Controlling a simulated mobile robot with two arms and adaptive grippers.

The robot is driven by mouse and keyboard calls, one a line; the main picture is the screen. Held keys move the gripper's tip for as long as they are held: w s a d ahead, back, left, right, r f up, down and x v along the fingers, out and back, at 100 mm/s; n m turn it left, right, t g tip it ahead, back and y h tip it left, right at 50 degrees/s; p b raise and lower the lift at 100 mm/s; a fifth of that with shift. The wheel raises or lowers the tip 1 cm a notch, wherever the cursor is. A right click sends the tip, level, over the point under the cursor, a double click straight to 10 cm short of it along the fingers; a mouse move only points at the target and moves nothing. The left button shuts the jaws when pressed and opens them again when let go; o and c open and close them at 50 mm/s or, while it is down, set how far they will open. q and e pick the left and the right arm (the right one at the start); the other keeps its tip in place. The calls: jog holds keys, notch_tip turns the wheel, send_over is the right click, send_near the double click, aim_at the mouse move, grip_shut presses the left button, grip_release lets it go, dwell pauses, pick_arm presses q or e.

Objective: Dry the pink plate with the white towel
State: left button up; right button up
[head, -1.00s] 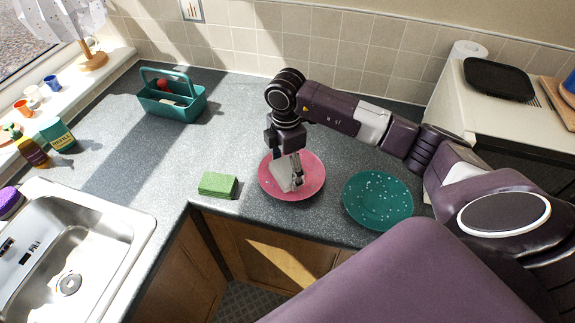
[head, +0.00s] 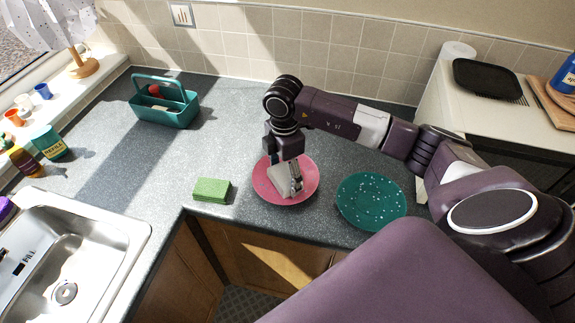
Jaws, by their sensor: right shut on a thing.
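The pink plate (head: 267,190) lies on the grey counter near its front edge. My right gripper (head: 290,185) points down over the plate and is shut on the white towel (head: 281,179). The towel is bunched in the fingers and appears to rest on the plate's middle. The gripper hides part of the plate and towel. My left gripper is not in view.
A green plate (head: 371,202) with white specks is just right of the pink plate. A green sponge (head: 212,190) lies to the left. A teal caddy (head: 165,101) stands at the back left. A metal sink (head: 75,250) is at the lower left.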

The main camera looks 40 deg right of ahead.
aim_at(285, 165)
jog(key=shift+w+d+f+b, duration=0.1)
jog(key=shift+w+d+b, duration=0.15)
jog(key=shift+w+b, duration=0.15)
jog(key=shift+w+d+b, duration=0.4)
jog(key=shift+w+d, duration=0.35)
jog(key=shift+w, duration=0.3)
jog(key=shift+s+a+p, duration=0.3)
jog(key=shift+a+p, duration=0.1)
jog(key=shift+a, duration=0.15)
jog(key=shift+s+a+p, duration=0.3)
jog(key=shift+s+a, duration=0.15)
jog(key=shift+a, duration=0.4)
jog(key=shift+d+b, duration=0.45)
jog(key=shift+d, duration=1.35)
jog(key=shift+s+a+p, duration=0.35)
jog(key=shift+a+p, duration=0.1)
jog(key=shift+a, duration=0.35)
jog(key=shift+s+a, duration=0.35)
jog(key=shift+a, duration=0.25)
jog(key=shift+w+d, duration=0.3)
jog(key=shift+w, duration=0.15)
jog(key=shift+w+d+b, duration=0.65)
jog(key=shift+w+d, duration=0.05)
jog(key=shift+w, duration=0.35)
jog(key=shift+r+p, duration=2.2)
jog(key=shift+r, duration=0.9)
